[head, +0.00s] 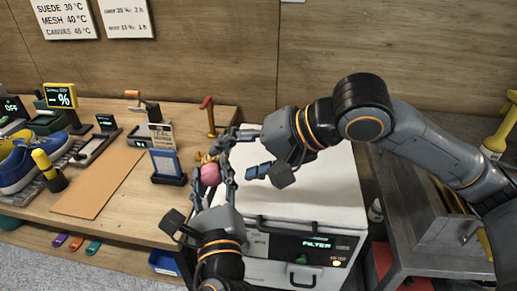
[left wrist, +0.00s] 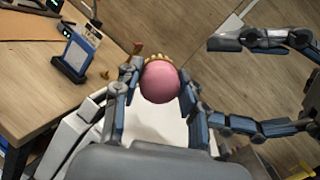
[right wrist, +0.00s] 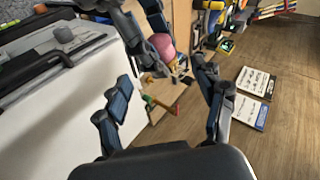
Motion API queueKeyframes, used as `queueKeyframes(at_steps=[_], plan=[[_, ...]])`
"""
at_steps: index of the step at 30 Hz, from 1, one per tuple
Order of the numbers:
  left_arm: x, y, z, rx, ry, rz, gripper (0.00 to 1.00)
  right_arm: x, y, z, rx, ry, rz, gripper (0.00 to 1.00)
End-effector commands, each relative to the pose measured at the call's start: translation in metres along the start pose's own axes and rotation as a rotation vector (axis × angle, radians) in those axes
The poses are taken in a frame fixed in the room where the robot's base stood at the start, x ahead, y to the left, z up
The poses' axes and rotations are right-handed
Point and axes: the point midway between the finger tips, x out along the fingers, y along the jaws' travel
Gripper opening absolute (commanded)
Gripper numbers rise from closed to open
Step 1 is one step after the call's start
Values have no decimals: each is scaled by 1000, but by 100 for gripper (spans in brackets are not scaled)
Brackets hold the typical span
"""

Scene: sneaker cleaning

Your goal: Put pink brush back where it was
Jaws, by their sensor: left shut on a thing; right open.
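The pink brush (head: 210,174) has a rounded pink body with tan bristles at its far end. My left gripper (head: 212,181) is shut on it and holds it up near the table's right edge, beside the white machine. The brush fills the middle of the left wrist view (left wrist: 160,84), between the two fingers, bristles pointing away. The right wrist view shows it (right wrist: 163,45) beyond my right gripper. My right gripper (head: 246,155) is open and empty over the white machine top, just right of the brush. A finger partly hides the brush in the head view.
The wooden table (head: 102,190) carries a blue sneaker (head: 33,165), a yellow-handled brush (head: 47,170), a blue sign stand (head: 166,166) and an upright red-topped tool (head: 208,115). The white machine (head: 322,190) with a FILTER display stands to the right. Its top is mostly clear.

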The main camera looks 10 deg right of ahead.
Motion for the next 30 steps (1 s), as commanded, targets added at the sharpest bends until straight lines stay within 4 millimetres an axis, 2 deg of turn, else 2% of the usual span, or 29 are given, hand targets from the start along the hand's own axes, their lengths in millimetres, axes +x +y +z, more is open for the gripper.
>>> queueKeyframes(at_steps=[3,9,15,22,23,30], plan=[[0,0,0,0,-1,0,17,23,0,0,2,-3,0,69],[0,0,0,0,-1,0,17,49,0,-1,2,0,0,69],[0,0,0,0,-1,0,17,59,0,0,1,1,-1,69],[0,0,0,0,-1,0,17,60,0,-1,1,2,0,69],[0,0,0,0,-1,0,17,60,0,-1,1,2,-1,67],[0,0,1,0,-1,0,17,60,0,-1,1,1,0,18]])
